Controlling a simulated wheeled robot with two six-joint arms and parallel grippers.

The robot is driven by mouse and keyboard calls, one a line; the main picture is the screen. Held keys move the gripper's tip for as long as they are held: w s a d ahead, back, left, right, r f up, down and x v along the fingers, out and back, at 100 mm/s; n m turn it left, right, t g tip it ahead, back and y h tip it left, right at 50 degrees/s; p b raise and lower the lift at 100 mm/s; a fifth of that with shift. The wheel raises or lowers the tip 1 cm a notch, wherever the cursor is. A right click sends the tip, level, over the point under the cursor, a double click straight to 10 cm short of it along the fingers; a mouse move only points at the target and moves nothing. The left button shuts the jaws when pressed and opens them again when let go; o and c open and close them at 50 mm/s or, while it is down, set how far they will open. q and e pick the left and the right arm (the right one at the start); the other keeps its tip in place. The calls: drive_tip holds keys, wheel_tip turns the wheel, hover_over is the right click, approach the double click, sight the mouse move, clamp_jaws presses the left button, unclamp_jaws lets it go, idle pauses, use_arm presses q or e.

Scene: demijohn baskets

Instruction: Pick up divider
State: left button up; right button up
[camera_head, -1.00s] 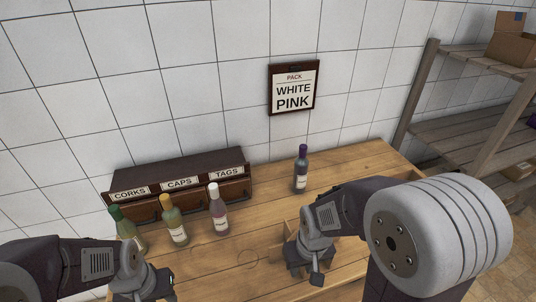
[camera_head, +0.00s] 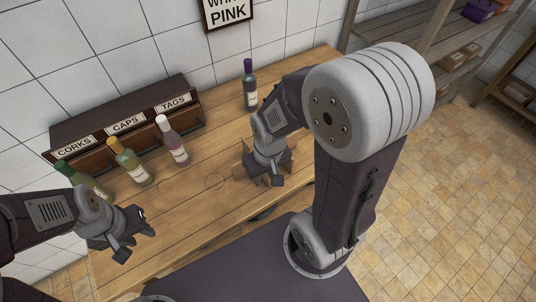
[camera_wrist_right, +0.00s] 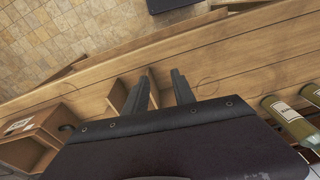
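A small light-wood piece with upright panels (camera_head: 288,160), which looks like the divider or a box holding it, sits on the table, partly hidden behind my right gripper (camera_head: 263,182). In the right wrist view this wooden piece (camera_wrist_right: 118,94) lies beside the left finger. I cannot tell whether a finger touches the wood. My left gripper (camera_head: 134,236) is open and empty near the table's front left.
Three bottles stand at the left: green (camera_head: 82,181), yellowish (camera_head: 130,162) and pink (camera_head: 173,142). A dark bottle (camera_head: 250,86) stands at the back. A drawer rack labelled corks, caps, tags (camera_head: 125,123) lines the wall. The table (camera_head: 195,205) is clear in the middle.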

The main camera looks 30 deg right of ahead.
drive_tip(key=w+d+r+n+p, duration=0.1)
drive_tip(key=w+n, duration=0.3)
drive_tip(key=n, duration=0.2)
drive_tip(key=w+d+r+n+p, duration=0.1)
drive_tip(key=w+d+n+p, duration=0.1)
drive_tip(key=w+n, duration=0.2)
drive_tip(key=w+d+r+n+p, duration=0.2)
drive_tip(key=w+n, duration=0.2)
drive_tip(key=n, duration=0.6)
drive_tip(key=shift+w+d, duration=0.1)
drive_tip(key=shift+w, duration=0.1)
drive_tip(key=shift+d+f+m+g+p, duration=0.4)
drive_tip(key=shift+d+f+g+p, duration=0.3)
drive_tip(key=shift+d+f, duration=0.5)
wheel_tip(320, 180, down, 8)
drive_tip(key=p, duration=0.2)
drive_tip(key=shift+p, duration=0.4)
drive_tip(key=shift+w+f, duration=0.2)
drive_tip(key=shift+f, duration=0.4)
drive_tip(key=shift+s+r, duration=0.1)
clamp_jaws()
